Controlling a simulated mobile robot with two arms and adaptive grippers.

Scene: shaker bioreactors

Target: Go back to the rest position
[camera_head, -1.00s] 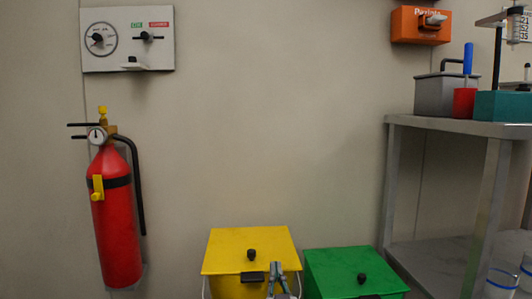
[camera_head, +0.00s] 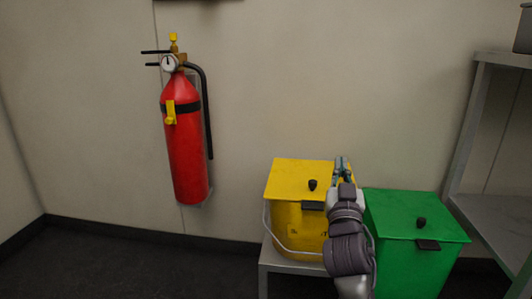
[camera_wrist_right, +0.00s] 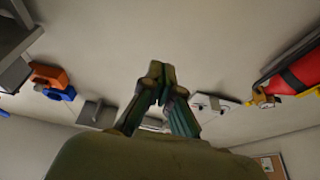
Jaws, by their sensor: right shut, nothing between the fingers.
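My right gripper (camera_head: 341,163) is in front of the bins in the head view, its fingers pointing up and away. In the right wrist view the fingers (camera_wrist_right: 161,70) meet at their tips, shut with nothing between them. The gripper and forearm cover part of the yellow bin's right side and the gap beside the green bin. I cannot tell whether they touch a bin. My left gripper is not in view.
The lidded yellow bin (camera_head: 287,185) stands on a low grey stand (camera_head: 278,268). The lidded green bin (camera_head: 405,262) is to its right, near a metal shelf (camera_head: 495,215). A red fire extinguisher (camera_head: 186,150) hangs on the wall. Dark floor (camera_head: 120,265) is clear at left.

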